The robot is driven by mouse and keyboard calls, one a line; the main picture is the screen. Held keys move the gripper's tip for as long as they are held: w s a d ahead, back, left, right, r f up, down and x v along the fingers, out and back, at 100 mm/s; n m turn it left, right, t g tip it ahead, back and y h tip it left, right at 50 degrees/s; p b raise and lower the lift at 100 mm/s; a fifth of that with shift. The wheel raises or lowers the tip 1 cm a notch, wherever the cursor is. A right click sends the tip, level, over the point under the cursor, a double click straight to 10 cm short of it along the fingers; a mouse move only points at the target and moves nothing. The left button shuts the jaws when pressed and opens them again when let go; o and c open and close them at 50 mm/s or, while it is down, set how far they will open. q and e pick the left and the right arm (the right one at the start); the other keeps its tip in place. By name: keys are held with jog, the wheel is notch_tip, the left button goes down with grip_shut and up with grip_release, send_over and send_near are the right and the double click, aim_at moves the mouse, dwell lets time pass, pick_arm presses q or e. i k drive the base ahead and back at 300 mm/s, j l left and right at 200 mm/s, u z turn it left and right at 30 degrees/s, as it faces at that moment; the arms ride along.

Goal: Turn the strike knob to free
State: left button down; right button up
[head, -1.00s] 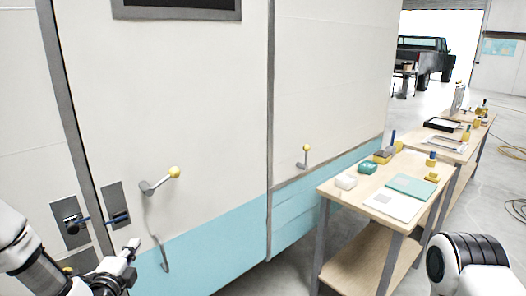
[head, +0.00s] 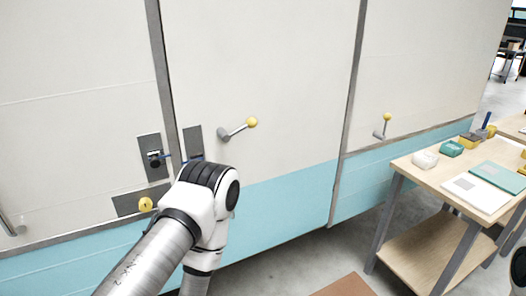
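The camper's door side has a dark latch plate (head: 153,177) with a black knob (head: 155,158) and a blue bar reaching right. A second dark plate (head: 195,140) sits just right of the door seam, its lower part hidden by my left arm. Below, a round yellow knob (head: 145,204) sits on a dark horizontal plate (head: 125,206). I cannot tell from any label which is the strike knob. My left arm covers the area right of the yellow knob, and its gripper is not visible. My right gripper is out of view.
A lever with a yellow ball (head: 252,123) sticks out from the door, and another yellow-tipped lever (head: 387,116) is further right. A wooden workbench (head: 425,186) with small boxes and papers stands at the right. A brown mat (head: 343,286) lies on the floor.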

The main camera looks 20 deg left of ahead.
aim_at(146, 205)
jog(key=u, duration=1.55)
